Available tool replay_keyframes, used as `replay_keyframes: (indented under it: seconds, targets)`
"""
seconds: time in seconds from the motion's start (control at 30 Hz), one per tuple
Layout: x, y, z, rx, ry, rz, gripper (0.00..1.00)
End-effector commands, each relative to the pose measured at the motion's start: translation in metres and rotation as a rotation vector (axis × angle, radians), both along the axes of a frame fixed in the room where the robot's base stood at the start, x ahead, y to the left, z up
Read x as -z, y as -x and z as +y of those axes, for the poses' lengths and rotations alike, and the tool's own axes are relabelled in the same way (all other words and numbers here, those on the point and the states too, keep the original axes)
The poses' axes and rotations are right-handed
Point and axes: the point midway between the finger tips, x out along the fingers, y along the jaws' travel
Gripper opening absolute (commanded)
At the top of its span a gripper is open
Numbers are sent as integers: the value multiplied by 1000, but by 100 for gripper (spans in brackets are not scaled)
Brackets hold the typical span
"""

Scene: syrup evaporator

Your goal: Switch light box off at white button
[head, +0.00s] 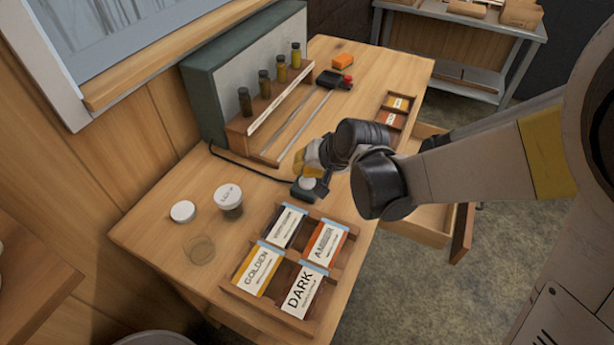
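The light box (190,98) is a dark green case with a pale front panel, standing at the back left of the wooden table. Its panel looks pale grey; I cannot tell whether it is lit. A dark cord runs from its near end to a small dark switch box (297,192) with a whitish button (307,183) on top. My gripper (306,168) is right above and behind this button, pointing down to the left. Its fingers are small and partly hidden by my wrist, so I cannot tell whether they are open or touching the button.
Several vials (264,84) stand in a wooden rack before the panel. A dark box with a red knob (347,78) and an orange block (343,61) lie behind. A wooden card tray (336,283), a white-lidded jar (229,198), a lid (183,211) and a glass (200,250) are in front. An open drawer (430,222) juts right.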

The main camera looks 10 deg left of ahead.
Motion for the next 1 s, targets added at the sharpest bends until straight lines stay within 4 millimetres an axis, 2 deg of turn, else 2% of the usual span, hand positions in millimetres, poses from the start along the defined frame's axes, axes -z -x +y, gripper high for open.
replay_keyframes:
  seconds: [0.37,0.8,1.0]
  targets:
    - [-5,0,0,0,0,0,0]
    - [-54,0,0,0,0,0,0]
    - [-61,0,0,0,0,0,0]
